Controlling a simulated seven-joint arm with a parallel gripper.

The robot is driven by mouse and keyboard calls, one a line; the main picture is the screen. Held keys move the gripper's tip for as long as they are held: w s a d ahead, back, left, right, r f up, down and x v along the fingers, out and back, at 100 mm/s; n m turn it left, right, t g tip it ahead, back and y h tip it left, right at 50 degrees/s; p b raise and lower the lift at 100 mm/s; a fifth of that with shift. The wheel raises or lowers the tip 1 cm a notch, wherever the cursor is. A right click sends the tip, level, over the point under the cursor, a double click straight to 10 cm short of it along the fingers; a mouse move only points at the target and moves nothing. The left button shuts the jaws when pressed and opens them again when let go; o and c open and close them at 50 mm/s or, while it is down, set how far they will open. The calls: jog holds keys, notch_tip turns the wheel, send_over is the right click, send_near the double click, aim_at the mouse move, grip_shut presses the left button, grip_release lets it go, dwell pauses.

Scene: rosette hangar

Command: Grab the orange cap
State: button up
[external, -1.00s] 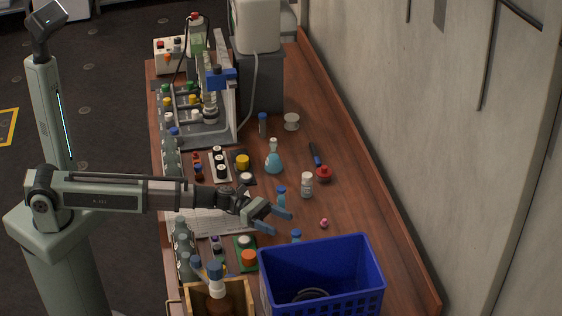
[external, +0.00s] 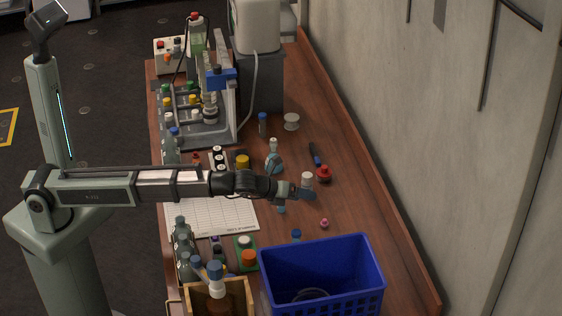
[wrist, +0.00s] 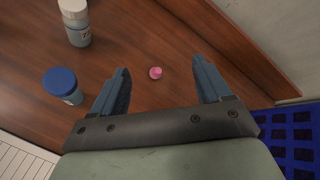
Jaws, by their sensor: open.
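An orange cap (external: 249,257) sits on a small green holder (external: 239,241) near the front of the bench, left of the blue basket, in the external view. It is not in the wrist view. My gripper (external: 307,193) is well above and to the right of it in the picture, over the right part of the bench. In the wrist view my gripper (wrist: 160,75) is open, with nothing between its fingers.
A blue basket (external: 318,263) stands at the front right, beside a wooden box (external: 249,294). A white-capped bottle (wrist: 76,22) and a blue-capped bottle (wrist: 62,85) stand left of my fingers. Glass bottles (external: 181,240) line the left edge. A wall closes off the right.

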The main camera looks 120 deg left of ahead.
jog(key=d+n+g+h, duration=0.1)
jog(key=d+g+h, duration=0.35)
jog(key=d, duration=0.55)
jog(key=g+h, duration=0.2)
jog(key=h, duration=0.3)
send_near(249, 254)
jog(key=shift+w+a+f, duration=0.1)
jog(key=shift+a+f, duration=0.05)
jog(key=shift+f, duration=4.95)
jog(key=shift+c, duration=0.2)
jog(key=c, duration=1)
